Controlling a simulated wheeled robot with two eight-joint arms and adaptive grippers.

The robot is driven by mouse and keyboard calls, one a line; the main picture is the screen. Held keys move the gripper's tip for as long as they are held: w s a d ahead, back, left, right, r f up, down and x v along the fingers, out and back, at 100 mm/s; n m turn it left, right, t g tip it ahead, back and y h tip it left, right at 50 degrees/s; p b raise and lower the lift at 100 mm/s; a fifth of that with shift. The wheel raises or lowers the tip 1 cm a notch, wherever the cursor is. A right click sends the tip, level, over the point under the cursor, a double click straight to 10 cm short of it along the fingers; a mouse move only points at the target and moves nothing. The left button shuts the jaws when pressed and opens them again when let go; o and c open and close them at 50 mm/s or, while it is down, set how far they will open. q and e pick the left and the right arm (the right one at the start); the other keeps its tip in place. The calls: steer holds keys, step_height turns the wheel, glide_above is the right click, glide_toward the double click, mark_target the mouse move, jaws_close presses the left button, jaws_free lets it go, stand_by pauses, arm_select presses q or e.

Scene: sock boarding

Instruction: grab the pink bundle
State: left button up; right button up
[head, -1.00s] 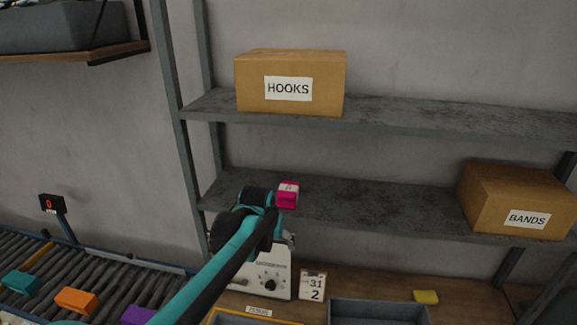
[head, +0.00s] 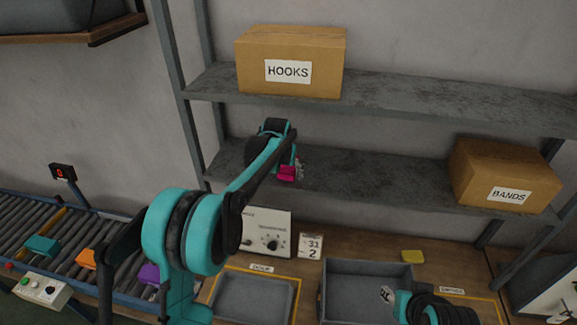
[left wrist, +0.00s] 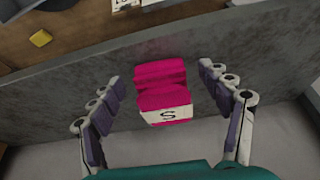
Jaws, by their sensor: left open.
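The pink bundle (head: 287,174) sits on the front part of the lower shelf (head: 370,180). In the left wrist view the bundle (left wrist: 162,92) looks like folded pink cloth with a white band marked "S". My left gripper (left wrist: 160,77) is open, with one finger on each side of the bundle and a visible gap on both sides. In the head view the left gripper (head: 297,168) is at the bundle and partly hides it. Part of my right gripper (head: 388,294) shows low over the grey bin, too small to read its jaws.
A HOOKS box (head: 290,50) stands on the upper shelf and a BANDS box (head: 505,175) at the lower shelf's right. Below are a white device (head: 266,231), a grey tray (head: 215,297), a grey bin (head: 368,268) and a yellow bundle (head: 412,257). A conveyor (head: 75,268) carries coloured bundles at left.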

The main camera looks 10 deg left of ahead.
arm_select(q)
steer(key=w+p, duration=0.1)
steer(key=w, duration=0.3)
steer(key=shift+w+d+f+p, duration=0.1)
steer(key=shift+w+f+p, duration=0.05)
steer(key=shift+w+p, duration=0.2)
steer(key=shift+w+f, duration=0.15)
steer(key=shift+f, duration=0.3)
steer(key=shift+s, duration=0.2)
steer(key=c, duration=1.3)
